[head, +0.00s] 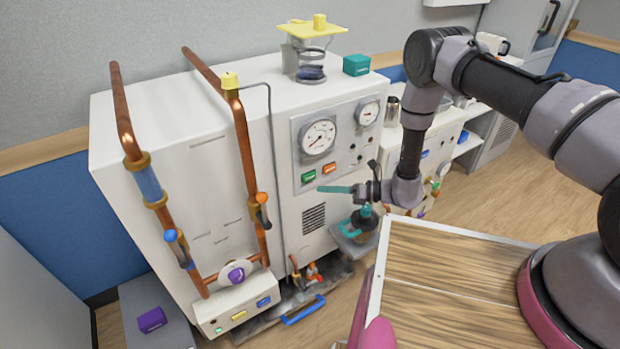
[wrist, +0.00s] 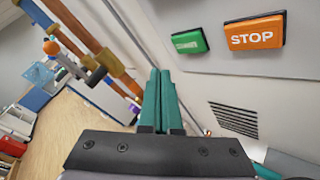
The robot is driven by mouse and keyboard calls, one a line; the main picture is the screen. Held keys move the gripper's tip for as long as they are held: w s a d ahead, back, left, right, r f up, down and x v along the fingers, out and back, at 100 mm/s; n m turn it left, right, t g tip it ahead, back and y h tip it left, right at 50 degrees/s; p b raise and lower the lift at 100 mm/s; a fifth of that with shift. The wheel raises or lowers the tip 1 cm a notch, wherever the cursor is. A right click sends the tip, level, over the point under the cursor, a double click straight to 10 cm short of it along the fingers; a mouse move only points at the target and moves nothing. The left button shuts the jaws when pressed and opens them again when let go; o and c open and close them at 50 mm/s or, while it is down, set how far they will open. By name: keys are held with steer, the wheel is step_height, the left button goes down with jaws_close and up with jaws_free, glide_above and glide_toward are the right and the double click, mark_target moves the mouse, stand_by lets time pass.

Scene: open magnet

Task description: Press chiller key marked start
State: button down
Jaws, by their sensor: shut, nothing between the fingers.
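The white chiller cabinet (head: 240,130) has a grey panel with a green key (head: 308,177) beside an orange key (head: 328,168). In the wrist view the orange key (wrist: 256,33) reads STOP. The green key (wrist: 190,41) sits just left of it, and its lettering is too blurred to read. My gripper (head: 322,189) has its teal fingers together and empty, pointing left in front of the panel, a little below the keys. In the wrist view the fingertips (wrist: 160,72) are below and left of the green key, apparently apart from it.
Two gauges (head: 319,137) sit above the keys. Copper pipes (head: 242,150) with valve handles stand at the cabinet's left. A vent (head: 314,218) is below the keys. A wood-topped surface (head: 450,275) lies in front, under my arm. A purple block (head: 152,320) lies at lower left.

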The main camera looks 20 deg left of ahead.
mark_target(306, 179)
steer(key=shift+w+a, duration=1.2)
steer(key=shift+a, duration=0.15)
steer(key=shift+a, duration=0.1)
stand_by(1.1)
steer(key=shift+w+a, duration=0.25)
steer(key=shift+w+a, duration=0.25)
steer(key=shift+a, duration=0.05)
stand_by(1.0)
steer(key=shift+s+d, duration=0.55)
steer(key=shift+d, duration=0.05)
steer(key=shift+d, duration=0.1)
steer(key=s+d, duration=0.3)
steer(key=shift+s+d, duration=0.15)
steer(key=shift+d, duration=0.15)
